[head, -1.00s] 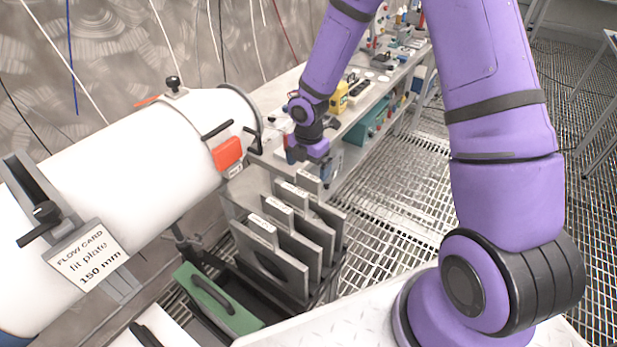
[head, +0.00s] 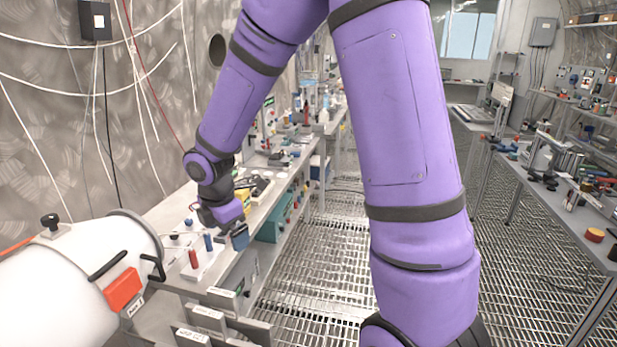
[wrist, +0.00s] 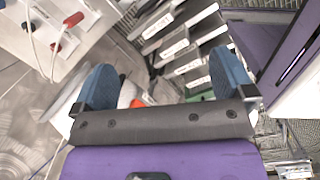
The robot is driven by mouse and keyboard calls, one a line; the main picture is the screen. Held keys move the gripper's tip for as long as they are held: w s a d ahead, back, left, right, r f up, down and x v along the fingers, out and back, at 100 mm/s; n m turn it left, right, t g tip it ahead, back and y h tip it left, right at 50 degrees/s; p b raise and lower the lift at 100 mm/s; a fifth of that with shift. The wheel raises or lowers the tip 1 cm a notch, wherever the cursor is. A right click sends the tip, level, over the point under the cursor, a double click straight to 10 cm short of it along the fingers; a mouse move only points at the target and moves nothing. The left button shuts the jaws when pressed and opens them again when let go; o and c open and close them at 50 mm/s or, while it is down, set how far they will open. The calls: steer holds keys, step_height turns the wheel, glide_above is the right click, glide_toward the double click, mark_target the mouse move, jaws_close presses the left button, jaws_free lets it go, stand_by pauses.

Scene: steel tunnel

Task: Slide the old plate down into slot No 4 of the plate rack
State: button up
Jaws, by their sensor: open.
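My gripper (head: 238,236) hangs past the far end of the plate rack, beside the bench, in the head view. In the wrist view its two blue fingers (wrist: 165,82) are wide apart with nothing between them. Several grey plates (head: 205,318) with white label strips show at the bottom edge of the head view, cut off below. The wrist view shows the labelled plates (wrist: 176,48) in a row beyond the fingertips, apart from them. The labels are too small to read, so I cannot tell which plate is the old one or which slot is No 4.
A white pipe (head: 70,285) with a red block (head: 123,289) lies left of the rack. A white board with red and blue handles (head: 193,258) lies on the bench close to my gripper. The grating floor (head: 330,270) right of the bench is open.

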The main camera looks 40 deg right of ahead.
steer(key=s+d+r+m+t, duration=0.2)
steer(key=s+r+m, duration=0.7)
steer(key=s, duration=0.3)
steer(key=s+d+r+m+t+y, duration=0.1)
steer(key=s+r+m+t, duration=0.1)
steer(key=s+r+m, duration=0.8)
steer(key=shift+s+d+r, duration=0.4)
steer(key=shift+s+r, duration=0.45)
steer(key=shift+s, duration=0.2)
steer(key=shift+a, duration=0.15)
